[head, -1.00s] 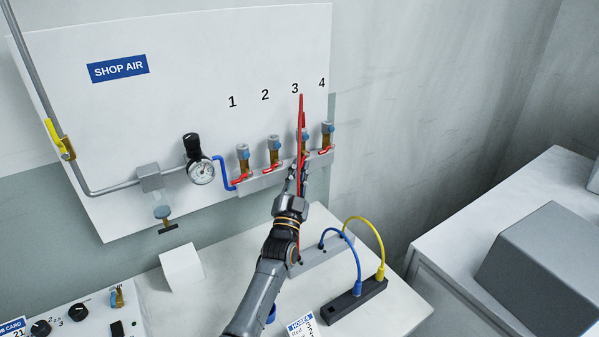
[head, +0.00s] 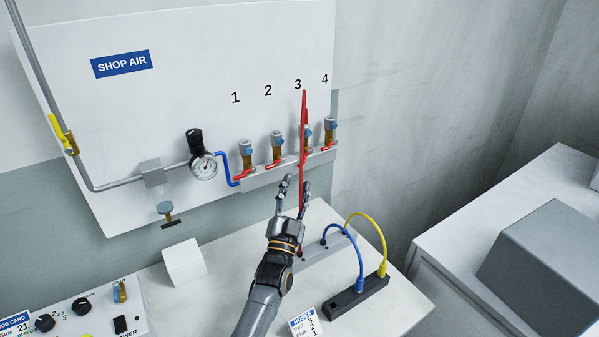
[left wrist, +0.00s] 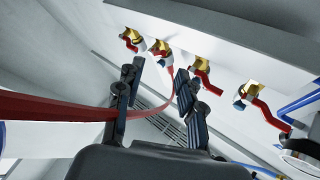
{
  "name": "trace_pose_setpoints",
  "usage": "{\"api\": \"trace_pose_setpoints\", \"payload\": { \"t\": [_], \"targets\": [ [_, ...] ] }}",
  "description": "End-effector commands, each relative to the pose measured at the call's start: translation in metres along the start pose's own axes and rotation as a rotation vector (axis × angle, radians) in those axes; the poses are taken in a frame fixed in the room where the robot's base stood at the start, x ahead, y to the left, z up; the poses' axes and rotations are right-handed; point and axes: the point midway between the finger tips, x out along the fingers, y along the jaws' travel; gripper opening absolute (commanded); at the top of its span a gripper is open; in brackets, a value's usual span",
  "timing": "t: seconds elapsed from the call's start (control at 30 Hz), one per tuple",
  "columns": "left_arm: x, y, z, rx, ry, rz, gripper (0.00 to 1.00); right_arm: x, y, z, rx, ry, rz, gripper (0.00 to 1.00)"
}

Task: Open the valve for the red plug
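The red hose (head: 302,170) rises from the grey block on the table and loops up in front of outlet 3 (head: 305,131). The red valve handle at outlet 3 is mostly hidden by the hose in the head view. Red handles at outlet 1 (head: 243,173), outlet 2 (head: 273,163) and outlet 4 (head: 327,145) point down-left. My right gripper is out of view.
The white table holds a black block (head: 357,297) with blue and yellow hoses, a white cube (head: 184,262) and a hose card (head: 303,322). A pressure gauge (head: 204,166) and a yellow-handled valve (head: 63,135) are on the panel at left.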

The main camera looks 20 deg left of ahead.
Motion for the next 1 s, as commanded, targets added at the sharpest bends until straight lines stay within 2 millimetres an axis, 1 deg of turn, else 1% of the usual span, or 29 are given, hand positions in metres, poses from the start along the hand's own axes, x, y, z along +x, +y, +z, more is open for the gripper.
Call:
{"api": "trace_pose_setpoints", "payload": {
  "t": [0.03, 0.2, 0.3, 0.4, 0.63, 0.67, 0.7, 0.73, 0.77, 0.87, 0.9, 0.97, 1.0],
  "targets": [
    [-0.012, 0.001, 0.001, -0.001, -0.003, 0.002, 0.38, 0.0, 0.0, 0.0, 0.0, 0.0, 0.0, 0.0],
    [-0.039, 0.0, 0.0, 0.001, 0.0, 0.0, 0.38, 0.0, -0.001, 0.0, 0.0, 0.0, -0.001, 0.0],
    [-0.048, 0.0, 0.0, 0.0, 0.0, -0.001, 0.38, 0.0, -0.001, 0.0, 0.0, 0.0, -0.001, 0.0],
    [-0.052, -0.001, 0.0, 0.0, 0.001, -0.001, 0.38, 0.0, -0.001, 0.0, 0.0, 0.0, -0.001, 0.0],
    [-0.052, -0.001, -0.001, 0.0, 0.001, -0.002, 0.38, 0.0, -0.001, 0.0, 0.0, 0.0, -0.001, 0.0],
    [-0.052, -0.001, -0.001, 0.0, 0.001, -0.002, 0.38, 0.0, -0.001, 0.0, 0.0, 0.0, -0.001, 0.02],
    [-0.052, -0.001, -0.001, 0.0, 0.001, -0.002, 0.38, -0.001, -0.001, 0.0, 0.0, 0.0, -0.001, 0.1],
    [-0.051, -0.001, -0.002, 0.0, 0.001, -0.002, 0.38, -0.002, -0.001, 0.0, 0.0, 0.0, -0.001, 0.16],
    [-0.051, -0.002, -0.003, 0.0, 0.001, -0.002, 0.38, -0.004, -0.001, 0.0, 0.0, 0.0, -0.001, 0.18],
    [-0.044, -0.009, -0.013, 0.0, 0.002, -0.002, 0.38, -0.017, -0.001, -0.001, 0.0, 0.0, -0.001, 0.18],
    [-0.041, -0.012, -0.019, 0.0, 0.002, -0.002, 0.38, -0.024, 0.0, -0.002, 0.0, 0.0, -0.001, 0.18],
    [-0.038, -0.015, -0.024, 0.0, 0.001, -0.002, 0.38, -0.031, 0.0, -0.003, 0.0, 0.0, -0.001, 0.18],
    [-0.035, -0.019, -0.029, 0.0, 0.001, -0.002, 0.38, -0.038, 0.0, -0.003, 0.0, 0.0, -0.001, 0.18]
  ]
}}
